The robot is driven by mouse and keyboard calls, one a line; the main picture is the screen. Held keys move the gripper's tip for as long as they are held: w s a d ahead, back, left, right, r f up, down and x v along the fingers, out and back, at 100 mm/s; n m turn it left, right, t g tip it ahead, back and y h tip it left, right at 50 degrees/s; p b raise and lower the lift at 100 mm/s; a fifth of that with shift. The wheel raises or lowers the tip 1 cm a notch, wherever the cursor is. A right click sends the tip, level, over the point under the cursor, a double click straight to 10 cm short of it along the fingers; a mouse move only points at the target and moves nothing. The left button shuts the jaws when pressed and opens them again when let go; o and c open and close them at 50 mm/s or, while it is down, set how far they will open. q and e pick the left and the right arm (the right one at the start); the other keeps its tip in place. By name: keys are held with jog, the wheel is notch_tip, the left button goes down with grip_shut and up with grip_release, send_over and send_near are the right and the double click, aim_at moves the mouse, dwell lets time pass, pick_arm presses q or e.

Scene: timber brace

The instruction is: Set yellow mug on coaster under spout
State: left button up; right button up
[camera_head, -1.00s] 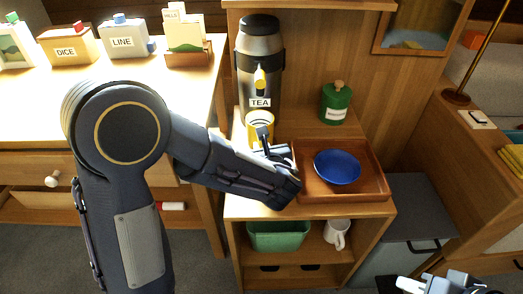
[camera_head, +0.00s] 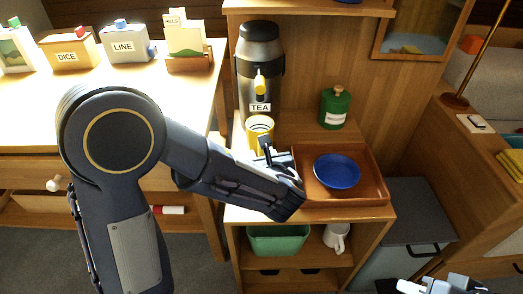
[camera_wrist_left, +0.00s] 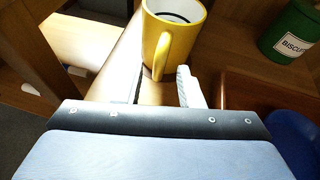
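The yellow mug (camera_head: 259,130) stands upright below the yellow spout (camera_head: 260,83) of the dark and steel TEA flask (camera_head: 259,65). In the left wrist view the mug (camera_wrist_left: 172,30) has its handle (camera_wrist_left: 160,52) facing my left gripper. My left gripper (camera_head: 269,152) is open just in front of the mug. In the left wrist view its fingers (camera_wrist_left: 160,88) are apart, with the handle's lower end ahead of the gap. I cannot make out the coaster; the mug and gripper cover that spot. My right gripper (camera_head: 445,285) is partly in view at the bottom right edge.
A brown tray (camera_head: 372,191) with a blue bowl (camera_head: 337,171) sits right of my left gripper. A green BISCUIT canister (camera_head: 335,108) stands behind it. A green bin (camera_head: 278,240) and white mug (camera_head: 337,237) are on the shelf below.

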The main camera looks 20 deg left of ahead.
pick_arm(q)
jog(key=p+v, duration=0.2)
jog(key=v, duration=0.8)
jog(key=s+a+n+g, duration=0.1)
jog(key=a, duration=0.1)
jog(key=a+n+g+y, duration=0.1)
jog(key=a+n, duration=0.1)
jog(key=a, duration=0.1)
jog(key=s+a+f+n+g, duration=0.1)
jog(key=a+n, duration=0.1)
jog(key=shift+s+a, duration=0.25)
jog(key=shift+s, duration=0.05)
jog(key=s+a+f+n+g+h, duration=0.2)
jog(key=s+a+n+g, duration=0.5)
jog(key=n, duration=0.3)
jog(key=s+d+r+n+t+h, duration=0.3)
jog(key=s+n+h, duration=0.5)
jog(key=n, duration=0.9)
jog(key=shift+d, duration=0.5)
jog(key=shift+s, duration=0.1)
